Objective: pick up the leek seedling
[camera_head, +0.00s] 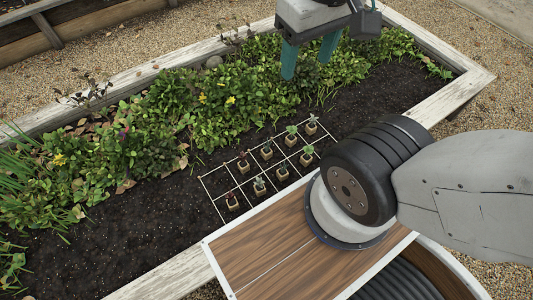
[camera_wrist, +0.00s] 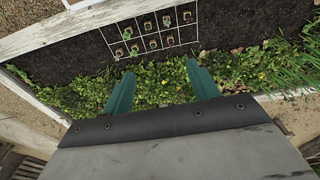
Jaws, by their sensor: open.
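Several small seedlings in tan square plugs stand in a white grid (camera_head: 224,176) on dark soil. Some have broad green leaves and some are reddish. I cannot tell for sure which one is the leek seedling; a plug with sparse thin green growth (camera_head: 282,173) stands in the front row. The plugs also show in the wrist view, near the top, within the grid (camera_wrist: 107,39). My gripper (camera_head: 306,70) is open and empty, with two teal fingers above the leafy growth behind the grid. The fingers (camera_wrist: 160,68) point toward the grid in the wrist view, well apart from the plugs.
Dense leafy plants (camera_head: 225,105) fill the bed behind the grid. Weathered wooden boards (camera_head: 455,95) edge the bed. My wood-topped base and arm stand in front of the grid at the right. Bare soil (camera_head: 110,235) lies left of the grid.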

